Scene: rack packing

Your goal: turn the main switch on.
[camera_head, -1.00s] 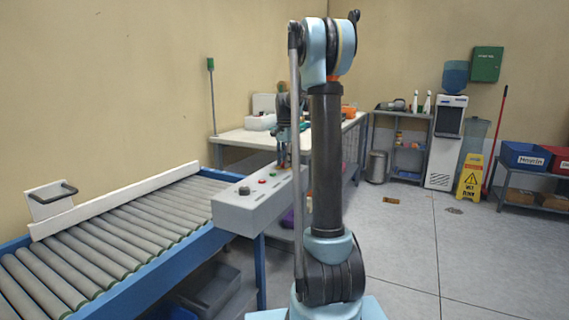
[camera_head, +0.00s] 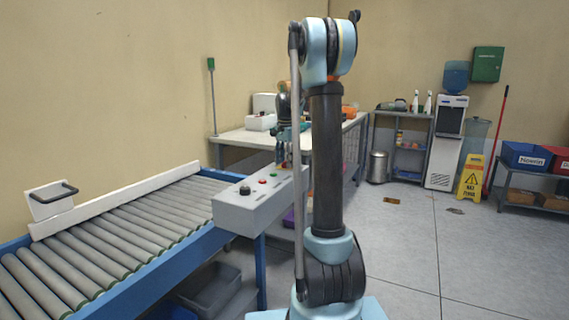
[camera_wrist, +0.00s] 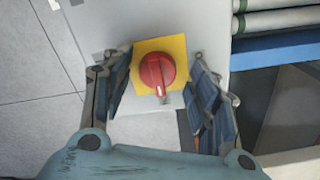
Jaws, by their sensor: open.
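The main switch (camera_wrist: 157,72) is a round red knob on a yellow square plate (camera_wrist: 177,46), seen in the wrist view. A pale line on the knob points down in the picture. My gripper (camera_wrist: 160,100) is open, with one finger on each side of the knob, and I see gaps between the fingers and the knob. In the head view my gripper (camera_head: 283,158) is over the far end of the grey control box (camera_head: 238,212). The switch is hidden there behind my gripper and arm.
The box also carries a black knob (camera_head: 245,190), a red button (camera_head: 262,181) and a green button (camera_head: 273,175). A roller conveyor (camera_head: 120,238) runs beside it on the left. A white table (camera_head: 245,138) stands behind. Open floor lies to the right.

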